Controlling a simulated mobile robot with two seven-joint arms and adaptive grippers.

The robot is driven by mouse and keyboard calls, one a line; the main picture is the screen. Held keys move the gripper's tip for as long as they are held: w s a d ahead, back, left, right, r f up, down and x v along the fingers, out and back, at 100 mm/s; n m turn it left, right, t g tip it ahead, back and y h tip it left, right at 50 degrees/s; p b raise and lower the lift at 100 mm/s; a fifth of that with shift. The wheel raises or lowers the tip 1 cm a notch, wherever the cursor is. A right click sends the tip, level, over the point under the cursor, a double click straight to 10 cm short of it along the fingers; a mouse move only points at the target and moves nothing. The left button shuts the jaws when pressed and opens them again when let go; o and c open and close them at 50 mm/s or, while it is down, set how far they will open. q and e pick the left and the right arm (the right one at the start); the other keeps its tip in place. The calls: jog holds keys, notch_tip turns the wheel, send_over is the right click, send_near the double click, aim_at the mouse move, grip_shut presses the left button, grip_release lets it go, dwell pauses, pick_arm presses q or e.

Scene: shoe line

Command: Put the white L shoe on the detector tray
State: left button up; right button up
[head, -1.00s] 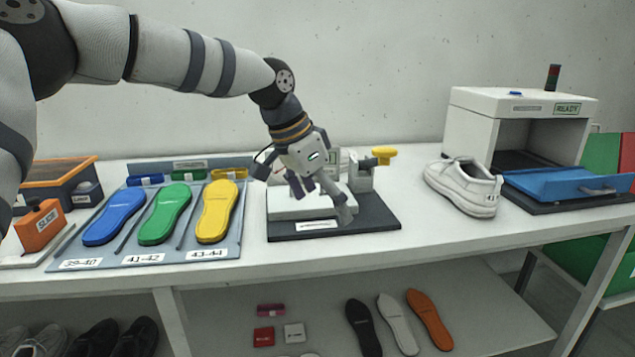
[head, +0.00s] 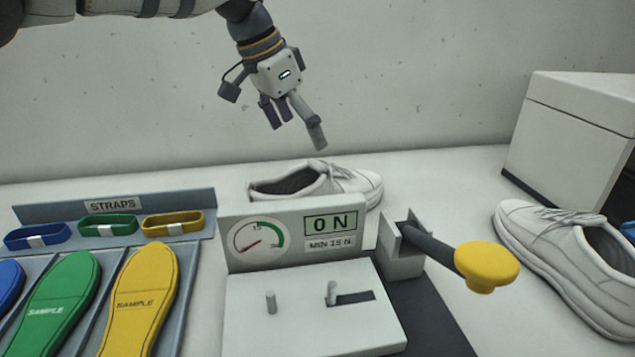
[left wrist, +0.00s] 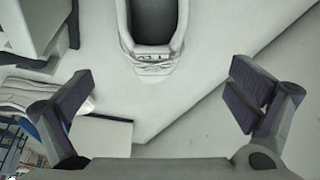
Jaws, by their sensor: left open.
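A white shoe (head: 345,182) stands on the table behind the gauge device, its lower part partly hidden by it. A second white shoe (head: 560,255) stands at the right of the head view, cut off by the frame edge. I cannot read an L mark on either. My left gripper (head: 293,124) is open and empty, above the shoe behind the gauge. In the left wrist view a white shoe (left wrist: 155,60) lies ahead, between and beyond the spread fingers (left wrist: 162,88), apart from them. Only a blue sliver of the detector tray (head: 629,231) shows. My right gripper is out of view.
The gauge device (head: 292,232) with its yellow-knobbed lever (head: 486,266) stands in front of the shoe. The white detector box (head: 570,140) is at the right. Sample insoles (head: 142,300) and straps (head: 172,223) lie at the left.

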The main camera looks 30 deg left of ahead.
pick_arm(q)
send_near(320, 183)
jog(key=d+f, duration=0.1)
jog(key=f, duration=0.1)
jog(key=s+d+f, duration=0.1)
jog(key=f, duration=0.1)
jog(key=d+f+b, duration=0.1)
jog(key=d+f, duration=0.1)
jog(key=shift+s+f, duration=0.1)
jog(key=shift+s, duration=0.15)
jog(key=shift+w+f, duration=0.15)
jog(key=shift+f, duration=0.05)
jog(key=shift+r, duration=0.1)
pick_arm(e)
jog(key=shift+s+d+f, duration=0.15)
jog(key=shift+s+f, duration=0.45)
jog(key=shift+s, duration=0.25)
pick_arm(q)
jog(key=c, duration=1.6)
